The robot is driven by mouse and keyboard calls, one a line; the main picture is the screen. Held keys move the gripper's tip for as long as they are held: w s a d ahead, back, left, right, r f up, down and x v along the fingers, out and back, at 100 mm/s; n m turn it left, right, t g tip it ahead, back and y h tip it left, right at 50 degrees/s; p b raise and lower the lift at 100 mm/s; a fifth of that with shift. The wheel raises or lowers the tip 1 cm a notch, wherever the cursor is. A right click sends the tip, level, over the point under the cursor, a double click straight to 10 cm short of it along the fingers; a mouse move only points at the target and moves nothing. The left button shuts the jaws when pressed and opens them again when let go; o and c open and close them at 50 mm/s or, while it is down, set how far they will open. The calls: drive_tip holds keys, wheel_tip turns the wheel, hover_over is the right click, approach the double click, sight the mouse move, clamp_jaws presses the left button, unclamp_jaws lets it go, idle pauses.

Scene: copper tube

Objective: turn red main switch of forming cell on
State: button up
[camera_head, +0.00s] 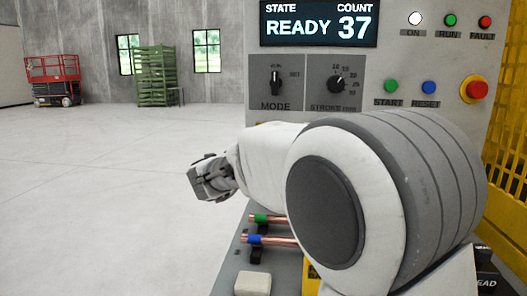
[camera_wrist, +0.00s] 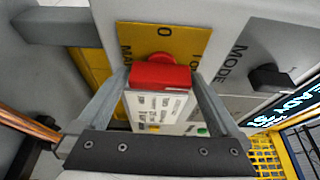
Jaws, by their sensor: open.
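The red main switch (camera_wrist: 160,76) shows in the wrist view as a red handle on a yellow plate (camera_wrist: 140,36), which carries a 0 mark and partly hidden lettering. The handle's bar lies across the picture, and the 0 is beyond it. My gripper (camera_wrist: 158,86) is open, with one finger on each side of the red handle. I cannot tell whether the fingers touch it. In the head view my gripper (camera_head: 212,180) is at the left end of my arm, and the switch is not seen there.
The cell's front panel (camera_head: 377,66) has a display (camera_head: 318,24) reading READY 37, a lit white ON lamp (camera_head: 415,18), a MODE knob (camera_head: 276,82) and a red stop button (camera_head: 476,90). Copper tubes (camera_head: 275,241) lie low beside my arm. The floor to the left is clear.

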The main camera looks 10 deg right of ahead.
drive_tip(key=p+v, duration=0.2)
drive_tip(key=v, duration=1.5)
drive_tip(key=shift+s, duration=0.2)
drive_tip(key=shift+a, duration=0.15)
